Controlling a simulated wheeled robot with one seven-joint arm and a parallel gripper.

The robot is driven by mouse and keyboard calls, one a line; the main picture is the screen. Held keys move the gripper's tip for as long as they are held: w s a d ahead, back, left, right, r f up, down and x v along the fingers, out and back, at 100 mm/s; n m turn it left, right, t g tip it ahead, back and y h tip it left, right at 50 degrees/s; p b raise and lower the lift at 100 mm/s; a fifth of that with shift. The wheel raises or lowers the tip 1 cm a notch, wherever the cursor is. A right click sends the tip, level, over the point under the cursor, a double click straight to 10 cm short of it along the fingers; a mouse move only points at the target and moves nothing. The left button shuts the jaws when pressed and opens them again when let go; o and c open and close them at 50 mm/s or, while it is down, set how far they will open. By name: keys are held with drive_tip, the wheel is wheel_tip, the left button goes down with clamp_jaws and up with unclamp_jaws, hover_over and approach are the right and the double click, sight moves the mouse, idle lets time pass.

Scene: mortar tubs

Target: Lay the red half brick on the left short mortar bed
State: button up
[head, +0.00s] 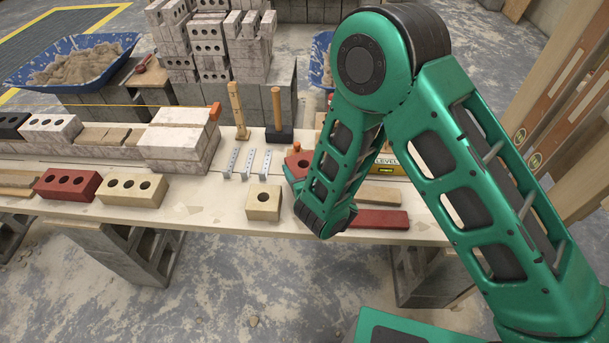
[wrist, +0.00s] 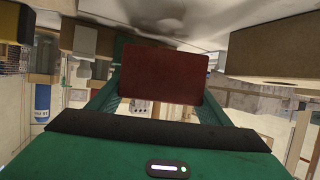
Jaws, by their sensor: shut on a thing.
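The red half brick (head: 301,158) shows in the head view just left of my forearm, partly hidden by it. In the wrist view the red half brick (wrist: 165,75) is a plain dark red face between my two green fingers. My gripper (wrist: 162,88) is shut on it; in the head view the gripper is mostly behind my arm. Tan mortar patches (head: 92,136) lie on the low brick course at the left, between a white holed brick (head: 50,127) and a taller white brick stack (head: 180,140). The held brick is well to the right of them.
A tan half brick (head: 263,203), a red holed brick (head: 68,185) and a tan holed brick (head: 131,190) stand along the board's front. A yellow string runs above the course to an orange block (head: 215,111).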

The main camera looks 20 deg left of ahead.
drive_tip(key=shift+f, duration=1.85)
drive_tip(key=shift+r, duration=0.1)
drive_tip(key=o, duration=1.9)
drive_tip(key=shift+f, duration=0.2)
drive_tip(key=shift+o, duration=0.2)
drive_tip(key=shift+w, duration=0.1)
drive_tip(key=shift+d, duration=0.1)
